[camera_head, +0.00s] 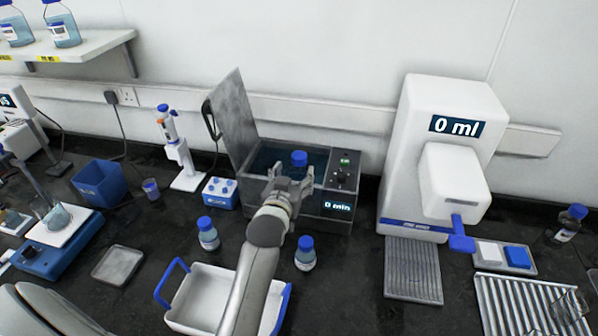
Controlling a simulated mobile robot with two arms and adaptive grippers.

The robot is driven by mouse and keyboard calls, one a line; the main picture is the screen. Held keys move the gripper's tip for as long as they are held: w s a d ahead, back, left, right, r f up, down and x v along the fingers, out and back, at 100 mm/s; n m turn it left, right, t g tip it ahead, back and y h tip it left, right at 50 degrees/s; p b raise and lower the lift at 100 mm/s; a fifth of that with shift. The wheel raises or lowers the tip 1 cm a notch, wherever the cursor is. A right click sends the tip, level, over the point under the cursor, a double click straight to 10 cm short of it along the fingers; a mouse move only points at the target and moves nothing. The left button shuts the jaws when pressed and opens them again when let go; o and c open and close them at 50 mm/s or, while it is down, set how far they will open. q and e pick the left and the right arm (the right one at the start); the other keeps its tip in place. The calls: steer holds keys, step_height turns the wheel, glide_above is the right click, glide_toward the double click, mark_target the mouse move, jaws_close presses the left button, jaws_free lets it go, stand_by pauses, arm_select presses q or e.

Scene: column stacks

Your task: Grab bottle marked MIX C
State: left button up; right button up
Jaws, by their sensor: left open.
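Several clear bottles with blue caps are in view, and I cannot read MIX C on any of them. One bottle (299,158) stands in the open water bath (313,207), with only its blue cap clearly showing. A second bottle (208,234) stands on the bench to the left of my arm, and a third bottle (305,254) to its right. My left gripper (290,181) is open and empty at the front of the bath, just below the blue cap in the picture. The gripper and arm hide part of the bath. My right gripper is not in view.
A white tray with blue handles (190,305) lies under my arm. The bath's raised lid (236,118) stands at its left. A white dispenser (440,130) reading 0 ml is at right. A blue tube rack (220,193) and pipette stand (186,168) are left. Shelf bottles (62,28) stand upper left.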

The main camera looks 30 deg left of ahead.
mark_target(298, 159)
arm_select(q)
steer(key=shift+w+r, duration=0.1)
steer(key=shift+w, duration=0.2)
steer(key=p+x, duration=0.1)
steer(key=x, duration=0.2)
steer(key=shift+w+a, duration=0.1)
steer(key=shift+w, duration=0.2)
steer(key=shift+w+a, duration=0.15)
steer(key=shift+w, duration=0.25)
steer(key=shift+w+p, duration=0.1)
steer(key=shift+p, duration=0.25)
steer(key=shift+w+a+p, duration=0.15)
steer(key=shift+w+p, duration=0.15)
steer(key=shift+p, duration=0.05)
steer(key=shift+w+a+p, duration=0.3)
steer(key=shift+w+p, duration=0.05)
steer(key=shift+w, duration=0.25)
steer(key=shift+w+a+p, duration=0.3)
steer(key=shift+w, duration=0.35)
steer(key=shift+w+a+f, duration=0.2)
steer(key=shift+w+f, duration=0.25)
steer(key=shift+w, duration=0.2)
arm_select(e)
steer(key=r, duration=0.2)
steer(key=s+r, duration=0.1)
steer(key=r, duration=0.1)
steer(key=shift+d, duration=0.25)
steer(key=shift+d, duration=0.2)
